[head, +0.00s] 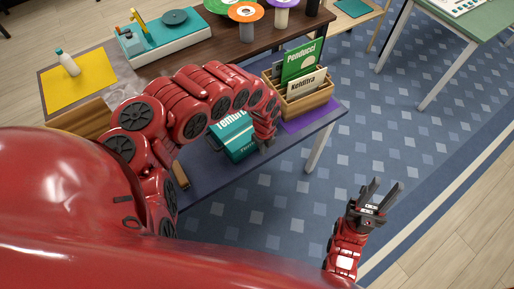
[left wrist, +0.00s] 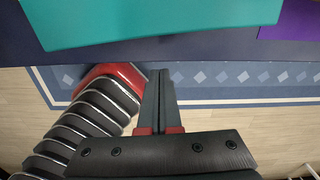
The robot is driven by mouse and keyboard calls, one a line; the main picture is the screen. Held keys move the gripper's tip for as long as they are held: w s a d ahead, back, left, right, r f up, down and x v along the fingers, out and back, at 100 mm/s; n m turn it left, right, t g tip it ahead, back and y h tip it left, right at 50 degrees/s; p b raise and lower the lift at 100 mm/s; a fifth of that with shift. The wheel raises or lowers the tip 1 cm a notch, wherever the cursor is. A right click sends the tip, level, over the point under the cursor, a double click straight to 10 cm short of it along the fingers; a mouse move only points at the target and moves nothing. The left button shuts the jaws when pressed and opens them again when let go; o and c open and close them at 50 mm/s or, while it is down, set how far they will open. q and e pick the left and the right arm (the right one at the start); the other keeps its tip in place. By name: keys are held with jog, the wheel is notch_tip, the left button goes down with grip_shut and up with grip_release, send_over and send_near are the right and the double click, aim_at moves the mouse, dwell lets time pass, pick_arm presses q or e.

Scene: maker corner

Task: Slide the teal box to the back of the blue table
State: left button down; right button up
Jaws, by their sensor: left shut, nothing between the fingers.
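The teal box (head: 232,137), with white lettering, lies on the dark blue table (head: 210,182). My left arm crosses in front of it and hides part of it. My left gripper (head: 266,143) is at the box's right end, pointing down, with its fingers shut and empty. My right gripper (head: 377,192) is open and empty, over the floor right of the table.
A wooden holder (head: 305,100) with green and white packets stands behind and right of the box, near a purple mat (head: 308,119). A brown table (head: 220,47) with spools adjoins at the back. A wooden block (head: 180,174) lies left. The table's front is mostly clear.

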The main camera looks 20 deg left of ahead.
pick_arm(q)
notch_tip(320, 180, down, 4)
jog(key=shift+d+r, duration=0.15)
jog(key=shift+r, duration=0.05)
jog(key=shift+w+a+f+p, duration=0.1)
jog(key=shift+w+a+p, duration=0.4)
jog(key=shift+a, duration=0.55)
jog(key=shift+w+a+f, duration=0.1)
jog(key=shift+w+a, duration=0.5)
jog(key=shift+a, duration=0.2)
